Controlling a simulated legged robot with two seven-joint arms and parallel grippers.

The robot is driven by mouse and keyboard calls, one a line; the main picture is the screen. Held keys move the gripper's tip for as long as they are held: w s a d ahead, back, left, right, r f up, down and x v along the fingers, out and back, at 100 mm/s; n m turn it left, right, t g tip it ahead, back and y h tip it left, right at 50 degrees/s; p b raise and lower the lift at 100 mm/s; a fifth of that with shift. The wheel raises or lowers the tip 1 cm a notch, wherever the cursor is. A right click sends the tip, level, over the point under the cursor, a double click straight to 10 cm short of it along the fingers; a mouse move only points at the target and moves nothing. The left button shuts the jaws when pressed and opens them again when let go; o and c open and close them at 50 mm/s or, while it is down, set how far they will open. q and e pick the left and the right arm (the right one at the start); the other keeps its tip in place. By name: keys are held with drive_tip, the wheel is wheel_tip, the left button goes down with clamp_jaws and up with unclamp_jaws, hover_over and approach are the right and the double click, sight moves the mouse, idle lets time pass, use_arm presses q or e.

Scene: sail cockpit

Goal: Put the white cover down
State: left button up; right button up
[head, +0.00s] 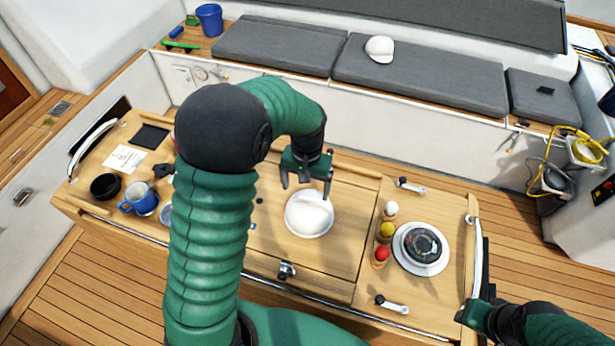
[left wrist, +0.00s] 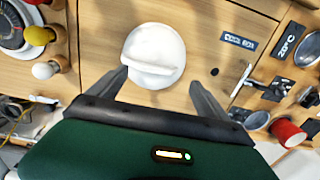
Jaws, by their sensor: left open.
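The white cover (head: 309,214) is a round, shallow lid with a raised bar across its top. It rests on the wooden cockpit table (head: 340,255), left of the compass. It also shows in the left wrist view (left wrist: 154,56), beyond my fingertips. My left gripper (head: 308,180) is open and empty just behind and above the cover, its fingers apart from it. The left wrist view shows the two fingers (left wrist: 160,82) spread wide with the cover between and past their tips. My right gripper (head: 475,315) is at the lower right by the table's end; its fingers are not clear.
A compass (head: 422,246) is set in the table's right part, beside white, yellow and red knobs (head: 383,229). A blue mug (head: 140,198) and a black round item (head: 105,186) stand at the left. A grey-cushioned bench (head: 420,75) lies behind. Bare wood surrounds the cover.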

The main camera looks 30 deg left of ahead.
sight(313, 205)
use_arm(q)
wheel_tip(313, 205, up, 5)
drive_tip(key=shift+a+f, duration=0.1)
drive_tip(key=shift+f, duration=0.1)
wheel_tip(313, 205, up, 3)
drive_tip(key=d, duration=0.3)
drive_tip(key=s+d+f+m+t, duration=0.2)
drive_tip(key=s+d+f, duration=0.4)
drive_tip(key=s, duration=0.5)
drive_tip(key=shift+d+f+m+t+b, duration=0.15)
drive_tip(key=shift+f+m+t+b, duration=0.15)
drive_tip(key=shift+f+m, duration=0.2)
use_arm(e)
drive_tip(key=shift+d+f, duration=0.55)
drive_tip(key=shift+d, duration=0.15)
use_arm(q)
drive_tip(key=shift+s, duration=0.15)
use_arm(e)
drive_tip(key=shift+s+a, duration=0.1)
use_arm(q)
drive_tip(key=shift+a, duration=0.45)
use_arm(e)
drive_tip(key=shift+a, duration=0.4)
use_arm(q)
drive_tip(key=shift+d, duration=0.3)
use_arm(e)
drive_tip(key=shift+d, duration=0.3)
